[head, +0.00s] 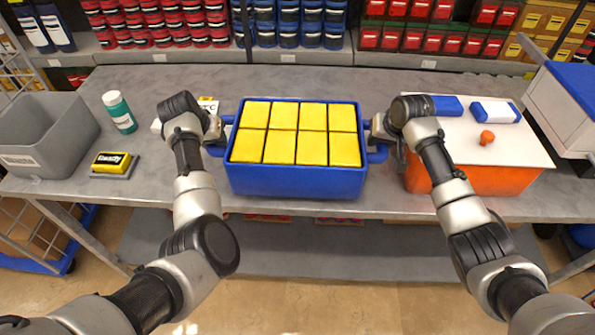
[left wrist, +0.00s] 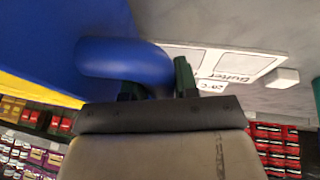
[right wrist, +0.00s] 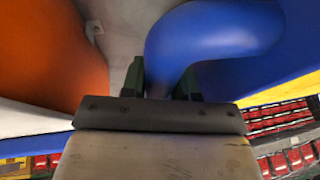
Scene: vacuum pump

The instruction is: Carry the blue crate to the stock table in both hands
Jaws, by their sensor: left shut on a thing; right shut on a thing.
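The blue crate (head: 297,182) stands level at the middle of the grey table (head: 180,85), near its front edge. Several yellow blocks (head: 297,133) fill it in two rows. My left gripper (head: 217,132) is shut on the crate's left handle; the blue handle (left wrist: 120,60) shows between its fingers in the left wrist view. My right gripper (head: 378,135) is shut on the right handle, which also shows in the right wrist view (right wrist: 205,35). I cannot tell whether the crate's underside touches the table. No second table can be identified as the stock table.
A grey bin (head: 45,140), a green bottle (head: 120,112) and a yellow "Ready" box (head: 113,163) are at the left. An orange box (head: 480,180) with a white top stands close at the right. Shelves of red and blue bins (head: 290,25) line the back.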

